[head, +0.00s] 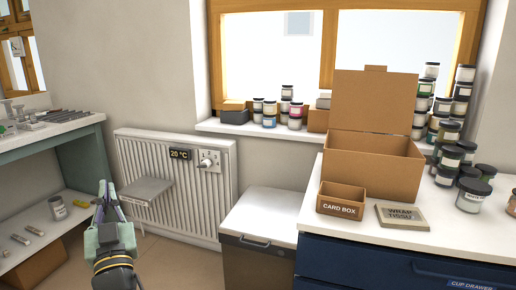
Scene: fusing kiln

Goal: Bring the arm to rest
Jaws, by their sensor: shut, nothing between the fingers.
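My gripper (104,192) shows in the head view at the lower left, at the end of my arm. Its fingers are together and point up and away from me, with nothing between them.
A workbench (62,130) with a lower shelf (40,236) stands left, holding tools and a jar. A grey bin (262,215) stands mid-floor beside a blue-drawer counter (385,262). The counter bears an open carton (375,165), a card box (341,201) and several jars.

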